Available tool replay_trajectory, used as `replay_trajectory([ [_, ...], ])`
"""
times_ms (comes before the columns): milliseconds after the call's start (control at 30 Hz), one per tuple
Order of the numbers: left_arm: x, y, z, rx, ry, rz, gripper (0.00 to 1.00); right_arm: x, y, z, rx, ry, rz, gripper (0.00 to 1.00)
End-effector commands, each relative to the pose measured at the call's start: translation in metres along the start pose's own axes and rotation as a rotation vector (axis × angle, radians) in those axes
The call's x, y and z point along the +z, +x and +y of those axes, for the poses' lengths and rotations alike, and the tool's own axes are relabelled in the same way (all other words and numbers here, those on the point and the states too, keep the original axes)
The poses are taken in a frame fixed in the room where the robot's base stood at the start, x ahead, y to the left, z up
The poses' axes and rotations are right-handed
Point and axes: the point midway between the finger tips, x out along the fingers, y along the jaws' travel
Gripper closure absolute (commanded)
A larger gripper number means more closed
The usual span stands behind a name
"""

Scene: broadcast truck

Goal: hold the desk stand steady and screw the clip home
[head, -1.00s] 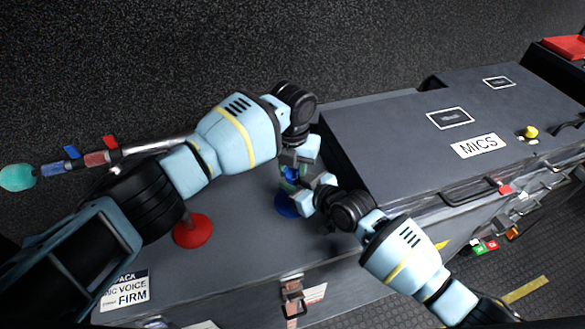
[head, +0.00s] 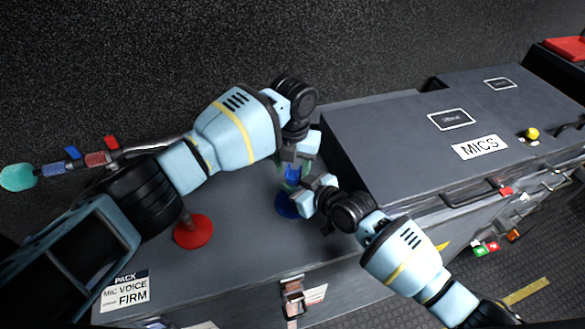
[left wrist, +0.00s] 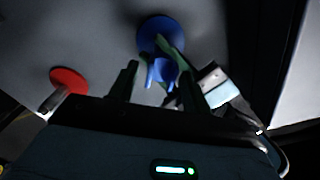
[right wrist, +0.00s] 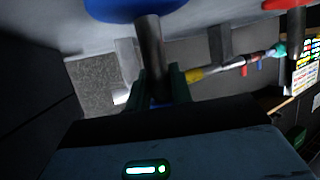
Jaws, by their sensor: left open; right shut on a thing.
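The desk stand has a round blue base (head: 286,206) on the grey case top; the base also shows in the left wrist view (left wrist: 158,33). Its dark post (right wrist: 150,45) is between the fingers of my right gripper (right wrist: 159,84), which is shut on it. The blue clip (left wrist: 160,72) is at the top of the stand, with prongs showing. My left gripper (left wrist: 155,82) is open over the clip, one finger on each side, with visible gaps. In the head view both grippers crowd the clip and hide most of the post.
A second stand with a red base (head: 193,232) is left of the blue one, partly under my left arm. A boom with a teal tip (head: 17,177) and red and blue clips lies at far left. A raised case labelled MICS (head: 480,146) stands close on the right.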

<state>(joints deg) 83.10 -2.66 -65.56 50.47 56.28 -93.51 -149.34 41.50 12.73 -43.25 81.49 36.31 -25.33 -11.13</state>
Motion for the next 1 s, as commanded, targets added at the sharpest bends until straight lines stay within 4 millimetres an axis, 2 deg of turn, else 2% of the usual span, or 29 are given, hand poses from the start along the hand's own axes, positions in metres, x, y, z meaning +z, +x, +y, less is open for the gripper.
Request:
replay_trajectory([
  [33,0.000,-0.011,-0.006,-0.009,0.010,-0.005,0.47,0.001,0.000,-0.001,-0.001,0.000,-0.003,1.00],
  [200,0.000,-0.029,-0.005,-0.009,0.009,-0.005,0.47,0.001,0.000,-0.001,-0.001,0.001,-0.004,1.00],
  [467,0.000,-0.031,-0.003,-0.005,0.006,-0.003,0.47,0.001,0.000,0.000,0.000,0.001,-0.004,1.00],
  [533,0.000,-0.031,-0.003,-0.004,0.003,-0.003,0.40,0.001,0.000,0.000,0.000,0.001,-0.003,1.00],
  [667,0.000,-0.031,-0.002,-0.003,-0.039,-0.002,0.40,0.001,0.000,0.000,0.000,0.001,-0.003,1.00],
  [767,0.000,-0.031,-0.002,-0.003,-0.128,-0.002,0.40,0.001,0.000,0.000,0.000,0.001,-0.003,1.00],
  [1000,0.000,-0.034,-0.002,-0.003,-0.492,-0.002,0.40,0.001,0.000,0.001,0.001,0.001,-0.003,1.00],
])
